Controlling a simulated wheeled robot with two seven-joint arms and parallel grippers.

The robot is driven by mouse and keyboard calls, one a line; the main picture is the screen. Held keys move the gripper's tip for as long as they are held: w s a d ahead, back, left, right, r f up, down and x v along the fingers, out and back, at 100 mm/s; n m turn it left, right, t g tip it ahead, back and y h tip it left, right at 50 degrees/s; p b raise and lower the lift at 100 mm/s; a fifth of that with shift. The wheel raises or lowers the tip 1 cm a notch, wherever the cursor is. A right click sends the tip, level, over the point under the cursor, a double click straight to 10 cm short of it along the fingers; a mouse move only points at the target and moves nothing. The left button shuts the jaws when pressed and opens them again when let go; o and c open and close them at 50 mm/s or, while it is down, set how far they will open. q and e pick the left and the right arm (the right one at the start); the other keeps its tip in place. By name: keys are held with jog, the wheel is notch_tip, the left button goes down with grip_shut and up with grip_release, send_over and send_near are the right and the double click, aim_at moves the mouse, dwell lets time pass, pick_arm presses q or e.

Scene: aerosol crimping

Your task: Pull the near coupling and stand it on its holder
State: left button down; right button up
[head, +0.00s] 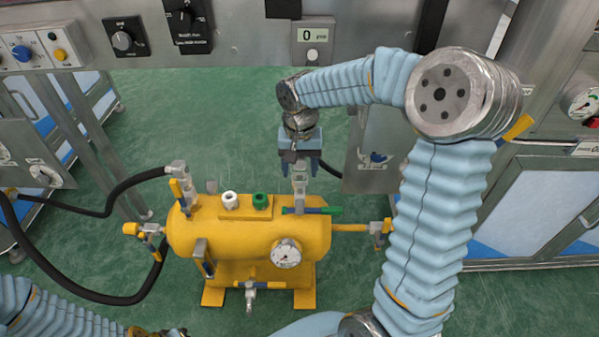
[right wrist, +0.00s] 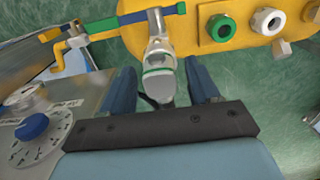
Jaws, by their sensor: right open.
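A grey metal coupling (head: 299,184) stands on top of the yellow tank (head: 215,232), right of its middle. In the right wrist view the coupling (right wrist: 157,54) shows a green ring and a rounded pale end pointing toward my gripper. My right gripper (head: 300,170) is above it in the head view, fingers pointing down. In the right wrist view the open fingers (right wrist: 163,85) are on either side of the coupling's end, with gaps visible. A white-ringed fitting (head: 230,201) and a green-ringed fitting (head: 260,201) stand on a yellow block left of the coupling. My left gripper is out of view.
A green-and-blue valve handle (head: 318,210) lies across the coupling's foot. Another coupling (head: 181,174) with a black hose (head: 120,188) stands at the tank's left end. A gauge (head: 286,253) faces front. A panel with knobs (head: 122,40) spans the back.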

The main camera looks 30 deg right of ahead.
aim_at(300, 165)
jog(key=shift+c, duration=0.4)
dwell(0.3)
grip_shut()
jog(key=shift+r, duration=0.15)
jog(key=shift+r+p, duration=2.35)
jog(key=shift+r, duration=0.55)
jog(key=shift+f, duration=0.1)
